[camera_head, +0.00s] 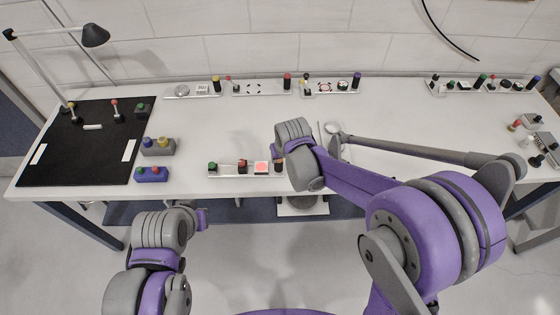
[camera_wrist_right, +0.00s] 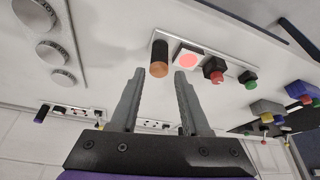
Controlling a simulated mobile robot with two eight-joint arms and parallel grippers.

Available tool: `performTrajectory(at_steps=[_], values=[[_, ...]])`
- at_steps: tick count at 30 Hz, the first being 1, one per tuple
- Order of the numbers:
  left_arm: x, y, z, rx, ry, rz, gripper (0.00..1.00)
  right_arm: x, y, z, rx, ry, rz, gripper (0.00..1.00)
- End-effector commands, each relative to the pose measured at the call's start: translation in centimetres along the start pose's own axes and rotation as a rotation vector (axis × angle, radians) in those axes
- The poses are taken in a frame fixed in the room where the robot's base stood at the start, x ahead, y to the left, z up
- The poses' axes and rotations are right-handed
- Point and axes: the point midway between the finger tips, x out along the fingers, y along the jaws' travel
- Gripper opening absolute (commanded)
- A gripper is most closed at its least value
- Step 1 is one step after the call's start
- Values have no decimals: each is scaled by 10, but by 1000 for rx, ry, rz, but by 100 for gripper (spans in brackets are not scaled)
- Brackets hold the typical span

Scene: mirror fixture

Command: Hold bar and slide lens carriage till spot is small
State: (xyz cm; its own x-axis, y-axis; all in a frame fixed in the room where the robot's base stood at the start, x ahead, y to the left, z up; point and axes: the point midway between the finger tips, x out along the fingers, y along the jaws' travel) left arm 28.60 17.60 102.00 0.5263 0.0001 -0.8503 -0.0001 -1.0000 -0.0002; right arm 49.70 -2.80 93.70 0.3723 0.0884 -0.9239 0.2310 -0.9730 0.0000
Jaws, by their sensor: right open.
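A pale rail (camera_head: 226,170) lies along the table's front edge. It carries a green knob (camera_head: 213,167), a black block with a red top (camera_head: 242,166), a white plate with a large red spot (camera_head: 262,167) and a black post with an orange end (camera_wrist_right: 159,58). I cannot tell which part is the lens carriage. My right gripper (camera_wrist_right: 158,72) is open and empty, with the post showing between and beyond its fingertips, apparently apart from them. In the head view my right wrist hides the rail's right end. My left gripper (camera_head: 202,218) is below the front edge, its fingers unclear.
Other fixtures (camera_head: 258,88) stand along the back edge and a cluster (camera_head: 540,140) at the right.

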Motion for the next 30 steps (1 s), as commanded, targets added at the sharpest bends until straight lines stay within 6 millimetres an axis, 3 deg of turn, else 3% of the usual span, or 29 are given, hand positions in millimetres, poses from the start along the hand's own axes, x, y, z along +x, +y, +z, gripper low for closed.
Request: performTrajectory(at_steps=[9, 15, 29, 30], values=[[0, 0, 0, 0, 0, 0, 0, 61, 0, 0, 0, 1, 0, 46], [0, 0, 0, 0, 0, 0, 0, 88, 1, 0, 0, 1, 0, 46], [0, 0, 0, 0, 0, 0, 0, 98, 1, 0, 0, 1, 0, 46], [0, 0, 0, 0, 0, 0, 0, 98, 1, 0, 0, 1, 0, 41]])
